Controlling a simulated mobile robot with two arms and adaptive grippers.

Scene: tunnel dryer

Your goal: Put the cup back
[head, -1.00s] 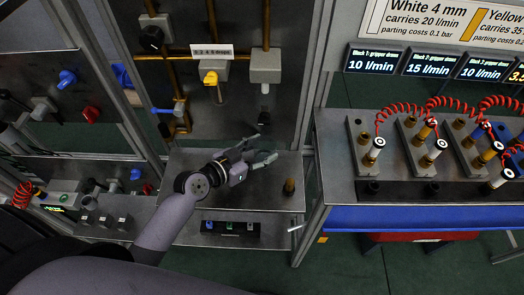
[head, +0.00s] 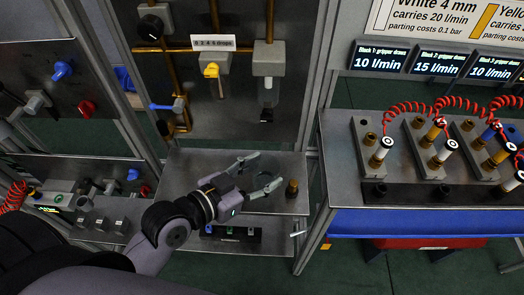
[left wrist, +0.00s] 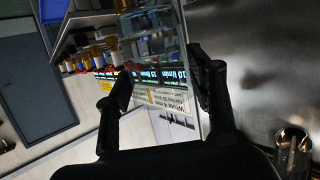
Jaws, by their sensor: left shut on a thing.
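The cup (left wrist: 155,35) is clear and see-through, and in the left wrist view it stands between the two dark fingers of my left gripper (left wrist: 165,85). In the head view my left gripper (head: 267,176) is shut on the cup (head: 266,183), which shows only faintly. It is over the grey metal shelf (head: 190,166), left of a small brass piece (head: 291,189). I cannot tell whether the cup touches the shelf. My right gripper is not in view.
A panel with a yellow valve (head: 211,70) and a filter with a clear bowl (head: 268,85) stands behind the shelf. A bench with brass fittings and red coiled hoses (head: 408,111) is on the right.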

